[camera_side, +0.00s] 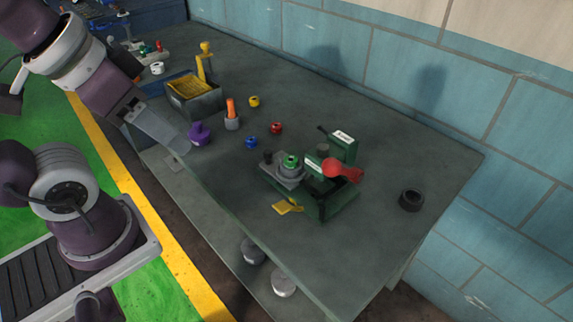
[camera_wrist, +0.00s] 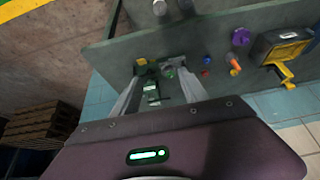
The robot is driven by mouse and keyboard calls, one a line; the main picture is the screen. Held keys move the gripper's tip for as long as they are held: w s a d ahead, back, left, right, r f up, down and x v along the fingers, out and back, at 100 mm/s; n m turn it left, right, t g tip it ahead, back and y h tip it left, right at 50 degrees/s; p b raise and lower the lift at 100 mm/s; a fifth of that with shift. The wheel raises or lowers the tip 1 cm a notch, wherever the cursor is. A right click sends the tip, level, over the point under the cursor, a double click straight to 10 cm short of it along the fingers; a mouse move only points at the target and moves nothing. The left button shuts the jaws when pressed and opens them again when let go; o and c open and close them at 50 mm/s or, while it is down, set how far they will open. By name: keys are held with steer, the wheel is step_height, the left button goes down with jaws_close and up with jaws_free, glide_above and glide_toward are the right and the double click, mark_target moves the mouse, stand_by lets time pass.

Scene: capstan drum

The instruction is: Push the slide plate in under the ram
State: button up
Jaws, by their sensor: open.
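The green press (camera_side: 318,203) stands on the grey bench, with a red-ended lever (camera_side: 342,171) at its top. The grey slide plate (camera_side: 281,178) sticks out of its left side. It has a black knob (camera_side: 267,158) and carries a round grey holder with a green piece (camera_side: 291,161) in it. The ram is hard to make out among the press parts. My gripper (camera_side: 183,148) is at the left, above the bench's front edge, well apart from the plate. In the wrist view my gripper (camera_wrist: 160,64) is open, and the press (camera_wrist: 152,90) shows between its fingers.
A purple knobbed piece (camera_side: 199,134) stands near my fingertips. An orange-topped piece (camera_side: 231,114), small red (camera_side: 276,128), blue (camera_side: 251,142) and yellow (camera_side: 254,101) pieces, and a bin (camera_side: 195,98) lie behind. A black ring (camera_side: 411,200) is at right. A yellow piece (camera_side: 287,207) is before the press.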

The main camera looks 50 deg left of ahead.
steer(key=shift+w, duration=0.2)
steer(key=shift+c, duration=1)
steer(key=m+g, duration=0.6)
steer(key=m, duration=0.3)
glide_above(268, 150)
step_height(268, 150, down, 15)
steer(key=shift+s+d+r, duration=0.1)
steer(key=shift+s, duration=0.05)
step_height(268, 150, down, 7)
steer(key=shift+f, duration=0.15)
jaws_close()
